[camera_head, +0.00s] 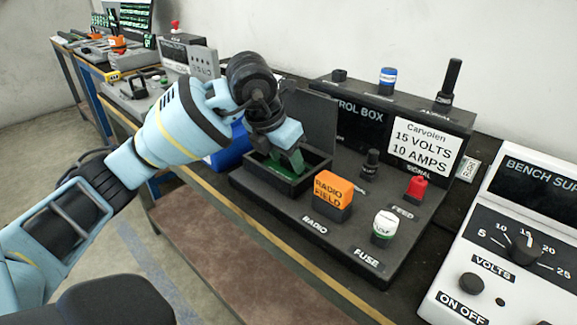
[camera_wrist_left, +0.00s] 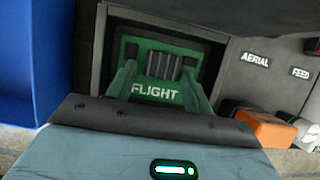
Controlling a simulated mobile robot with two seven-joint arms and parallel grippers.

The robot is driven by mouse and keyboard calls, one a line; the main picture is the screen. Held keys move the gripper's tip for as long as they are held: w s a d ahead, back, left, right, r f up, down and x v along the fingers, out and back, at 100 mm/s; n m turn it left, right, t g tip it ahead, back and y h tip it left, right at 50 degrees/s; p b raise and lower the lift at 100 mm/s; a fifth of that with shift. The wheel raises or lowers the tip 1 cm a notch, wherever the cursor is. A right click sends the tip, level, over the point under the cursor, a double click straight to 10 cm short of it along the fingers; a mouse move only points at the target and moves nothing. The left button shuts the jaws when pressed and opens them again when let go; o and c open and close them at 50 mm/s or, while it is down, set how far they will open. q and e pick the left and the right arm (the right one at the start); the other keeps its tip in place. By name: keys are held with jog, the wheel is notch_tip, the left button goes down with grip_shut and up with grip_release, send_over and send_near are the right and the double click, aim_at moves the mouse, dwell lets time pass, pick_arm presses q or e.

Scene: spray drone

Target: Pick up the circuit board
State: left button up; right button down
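The circuit board is green with a "FLIGHT" label (camera_wrist_left: 165,62). It lies in the open dark compartment (camera_head: 313,178) of the control box; in the head view my gripper mostly hides it. My left gripper (camera_head: 287,165) reaches down into this compartment. In the left wrist view its two green fingers (camera_wrist_left: 158,92) are spread apart, one on each side of the label. Whether they touch the board cannot be seen. My right gripper is not in view.
The compartment's raised lid (camera_head: 312,122) stands behind my gripper. An orange "RADIO FIELD" block (camera_head: 332,190), a white-green fuse knob (camera_head: 384,226) and a red knob (camera_head: 416,188) stand to the right. A blue bin (camera_head: 232,148) is at the left. A white bench supply (camera_head: 510,240) stands far right.

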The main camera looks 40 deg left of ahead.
aim_at(285, 170)
pick_arm(q)
jog(key=c, duration=0.8)
jog(key=shift+r, duration=0.1)
notch_tip(285, 170, up, 18)
jog(key=p, duration=0.3)
